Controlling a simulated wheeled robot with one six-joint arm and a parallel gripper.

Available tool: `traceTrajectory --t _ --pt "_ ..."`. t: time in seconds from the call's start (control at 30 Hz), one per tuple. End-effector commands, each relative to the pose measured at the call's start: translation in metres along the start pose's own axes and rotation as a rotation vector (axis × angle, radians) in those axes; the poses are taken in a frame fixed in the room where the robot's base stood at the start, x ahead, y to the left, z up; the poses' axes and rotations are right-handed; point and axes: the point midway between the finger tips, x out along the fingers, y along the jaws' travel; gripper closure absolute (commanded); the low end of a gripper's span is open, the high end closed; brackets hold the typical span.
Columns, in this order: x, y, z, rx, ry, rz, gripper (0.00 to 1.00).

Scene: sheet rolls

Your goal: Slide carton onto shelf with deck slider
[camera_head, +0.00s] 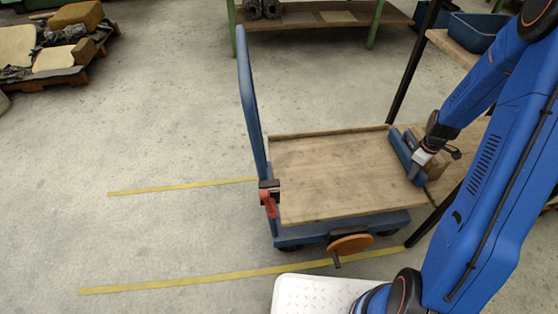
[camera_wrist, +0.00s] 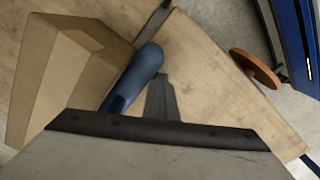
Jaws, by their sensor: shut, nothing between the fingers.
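The cart (camera_head: 335,165) has a bare wooden deck, a tall blue push handle, a red lever and an orange handwheel (camera_head: 350,244). The deck slider, a blue bar (camera_head: 402,152), lies across the deck's right end. A brown carton (camera_head: 437,166) is just beyond the bar on the shelf side, partly hidden by my arm. In the wrist view the carton (camera_wrist: 62,85) is at the left, beside the blue bar (camera_wrist: 133,78). My gripper (camera_head: 421,158) is shut and empty, low at the bar; I cannot tell whether it touches it.
The shelf (camera_head: 462,50) has dark posts, with blue bins (camera_head: 478,32) on its upper board. Yellow floor lines (camera_head: 200,280) run beside the cart. A pallet of goods (camera_head: 60,45) is at the far left, a green-legged bench (camera_head: 310,20) at the back.

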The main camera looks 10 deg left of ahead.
Motion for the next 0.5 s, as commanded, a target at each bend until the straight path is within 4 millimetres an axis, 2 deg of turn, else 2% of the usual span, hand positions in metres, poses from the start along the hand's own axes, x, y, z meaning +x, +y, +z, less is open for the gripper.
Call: traceTrajectory --t 0.5 --pt "0.000 0.023 0.013 0.000 0.001 0.002 1.00"
